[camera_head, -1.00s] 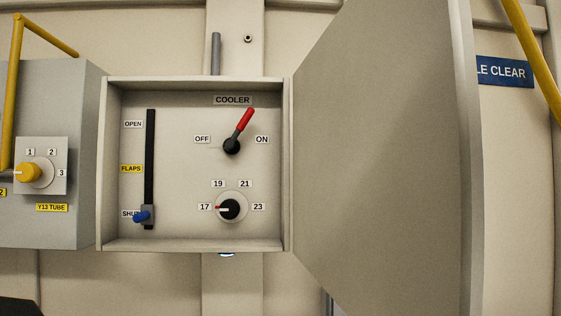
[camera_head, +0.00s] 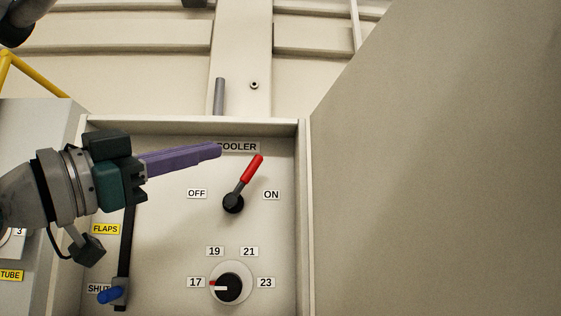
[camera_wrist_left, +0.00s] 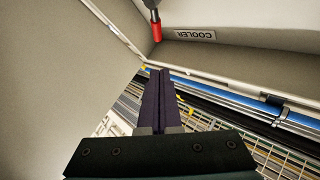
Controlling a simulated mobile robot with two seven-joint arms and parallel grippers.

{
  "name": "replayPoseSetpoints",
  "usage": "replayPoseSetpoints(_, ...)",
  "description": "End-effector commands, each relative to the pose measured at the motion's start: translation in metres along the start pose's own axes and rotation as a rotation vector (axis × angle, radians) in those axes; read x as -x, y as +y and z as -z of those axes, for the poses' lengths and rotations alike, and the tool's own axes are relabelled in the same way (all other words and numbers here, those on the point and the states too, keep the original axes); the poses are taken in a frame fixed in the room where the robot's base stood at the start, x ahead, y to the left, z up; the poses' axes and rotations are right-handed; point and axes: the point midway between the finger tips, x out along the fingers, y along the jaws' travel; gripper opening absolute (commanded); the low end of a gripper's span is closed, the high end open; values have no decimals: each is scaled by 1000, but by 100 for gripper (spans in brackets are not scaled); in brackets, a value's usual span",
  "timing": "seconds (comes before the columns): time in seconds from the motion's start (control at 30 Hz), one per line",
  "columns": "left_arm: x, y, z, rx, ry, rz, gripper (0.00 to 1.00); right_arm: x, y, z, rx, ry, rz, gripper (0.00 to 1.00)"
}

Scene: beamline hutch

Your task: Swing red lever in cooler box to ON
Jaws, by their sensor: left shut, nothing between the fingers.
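The open cooler box (camera_head: 300,220) is on the wall. Its lever has a red handle (camera_head: 253,168) on a black pivot and tilts up and to the right, between the OFF label (camera_head: 197,193) and the ON label (camera_head: 271,195). My left gripper (camera_head: 218,150) comes in from the left, its purple fingers shut and empty, tips up and left of the red handle, partly over the COOLER label. In the left wrist view the shut fingers (camera_wrist_left: 159,75) point towards the red handle (camera_wrist_left: 157,32), with a gap between them. My right gripper is not in view.
Below the lever is a dial (camera_head: 229,287) pointing at 17. The flaps slider's blue knob (camera_head: 109,295) is at SHUT, lower left. The box's open door (camera_head: 440,170) fills the right side. A grey box (camera_head: 40,125) with a yellow rail stands left.

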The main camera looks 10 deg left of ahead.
Motion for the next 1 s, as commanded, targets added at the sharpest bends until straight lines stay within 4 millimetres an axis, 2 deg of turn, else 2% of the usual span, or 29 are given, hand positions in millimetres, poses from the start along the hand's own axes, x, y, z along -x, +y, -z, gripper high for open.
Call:
replayPoseSetpoints(0.03, -16, -5, 9, 4, 3, 2, 0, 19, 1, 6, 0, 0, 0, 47)
replayPoseSetpoints(0.1, -31, -4, 9, 4, 1, 1, 0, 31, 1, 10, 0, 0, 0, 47)
replayPoseSetpoints(0.3, -47, -2, -15, 0, -2, 0, 0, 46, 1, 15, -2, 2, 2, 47)
replayPoseSetpoints(0.53, -54, 0, -27, 0, -1, -1, 0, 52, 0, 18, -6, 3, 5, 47)
replayPoseSetpoints(0.87, -54, 1, -29, 0, -1, -1, 0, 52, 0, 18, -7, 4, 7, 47)
replayPoseSetpoints(1.0, -55, 5, -32, 1, 2, -1, 0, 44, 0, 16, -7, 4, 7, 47)
